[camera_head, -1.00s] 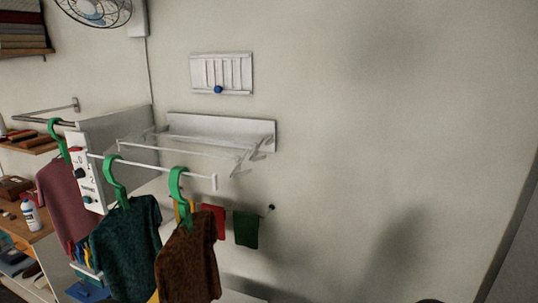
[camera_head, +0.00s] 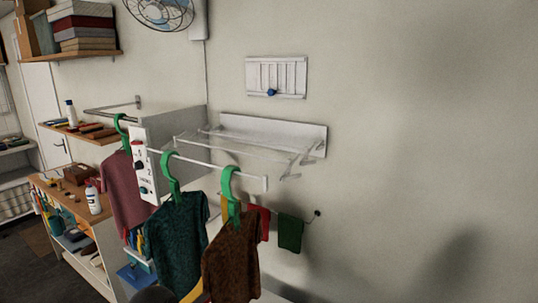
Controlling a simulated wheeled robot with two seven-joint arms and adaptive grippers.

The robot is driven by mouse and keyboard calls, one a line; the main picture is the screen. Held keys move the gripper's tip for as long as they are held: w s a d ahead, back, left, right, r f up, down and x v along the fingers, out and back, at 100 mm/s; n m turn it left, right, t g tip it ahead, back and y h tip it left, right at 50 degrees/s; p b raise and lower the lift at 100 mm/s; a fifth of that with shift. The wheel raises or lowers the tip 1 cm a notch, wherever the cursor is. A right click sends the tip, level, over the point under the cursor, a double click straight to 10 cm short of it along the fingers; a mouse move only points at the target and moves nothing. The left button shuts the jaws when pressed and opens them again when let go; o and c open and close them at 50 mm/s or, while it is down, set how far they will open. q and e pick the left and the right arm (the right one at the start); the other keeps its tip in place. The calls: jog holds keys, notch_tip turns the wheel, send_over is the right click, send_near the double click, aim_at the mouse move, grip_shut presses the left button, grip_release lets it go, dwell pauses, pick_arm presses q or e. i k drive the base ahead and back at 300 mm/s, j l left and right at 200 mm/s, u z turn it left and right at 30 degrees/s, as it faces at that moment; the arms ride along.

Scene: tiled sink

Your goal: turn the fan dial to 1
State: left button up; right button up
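A white control panel (camera_head: 146,182) stands at the left end of the drying rack, behind the hanging clothes. It carries a dark upper dial (camera_head: 139,165) with small numerals around it, a 2 being readable at its right. A teal lower knob (camera_head: 143,190) sits below it. The pointing direction of the dial is too small to tell. A wall fan (camera_head: 161,10) is at the top edge, partly cut off. Neither gripper can be made out. A dark rounded shape at the bottom edge is too cut off to identify.
A maroon shirt (camera_head: 127,192), a teal shirt (camera_head: 176,240) and a brown shirt (camera_head: 231,262) hang on green hangers near the panel. A folding rack (camera_head: 272,133) and a slatted wall plate (camera_head: 277,76) are to its right. A wooden workbench (camera_head: 66,190) stands at left. The right wall is bare.

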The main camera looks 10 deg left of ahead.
aim_at(139, 166)
jog(key=u, duration=1.3)
